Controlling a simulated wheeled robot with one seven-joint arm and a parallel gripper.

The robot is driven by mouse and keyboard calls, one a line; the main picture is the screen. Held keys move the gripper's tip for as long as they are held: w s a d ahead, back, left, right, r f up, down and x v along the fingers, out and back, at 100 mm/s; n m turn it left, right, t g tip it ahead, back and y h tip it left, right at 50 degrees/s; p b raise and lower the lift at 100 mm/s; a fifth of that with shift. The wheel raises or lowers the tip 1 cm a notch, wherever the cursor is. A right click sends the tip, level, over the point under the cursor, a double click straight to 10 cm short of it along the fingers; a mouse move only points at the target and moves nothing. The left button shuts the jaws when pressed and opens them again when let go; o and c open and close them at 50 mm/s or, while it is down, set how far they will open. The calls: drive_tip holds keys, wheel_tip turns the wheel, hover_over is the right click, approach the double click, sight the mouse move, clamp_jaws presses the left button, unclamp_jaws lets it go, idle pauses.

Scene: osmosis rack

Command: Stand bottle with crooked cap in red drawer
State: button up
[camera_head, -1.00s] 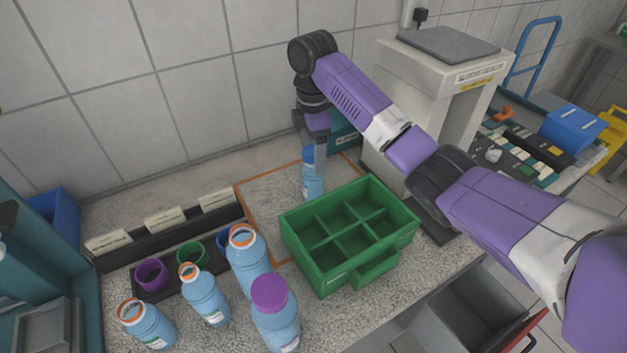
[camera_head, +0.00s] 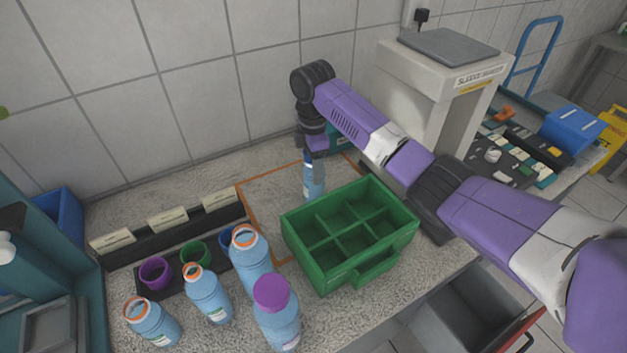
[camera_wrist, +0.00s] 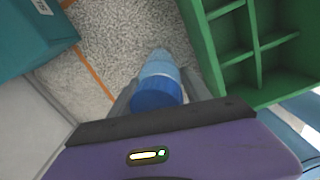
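A blue-capped bottle (camera_head: 311,184) stands on the counter behind the green crate. In the wrist view its blue cap (camera_wrist: 157,94) lies between my fingers; I cannot tell clearly whether the cap sits crooked. My gripper (camera_head: 316,172) points down over this bottle, its fingers open on either side of the cap (camera_wrist: 158,92). One finger hides part of the bottle in the head view. A grey drawer (camera_head: 463,308) with a red front (camera_head: 523,335) stands pulled out below the counter at lower right; its visible inside looks empty.
The green divided crate (camera_head: 350,285) is empty, close beside the bottle. Several bottles stand at front left, one purple-capped (camera_head: 272,294), others with orange rings (camera_head: 192,270). A pale machine (camera_head: 440,90) stands behind my arm.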

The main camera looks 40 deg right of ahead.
clamp_jaws()
drive_tip(key=shift+r, duration=0.1)
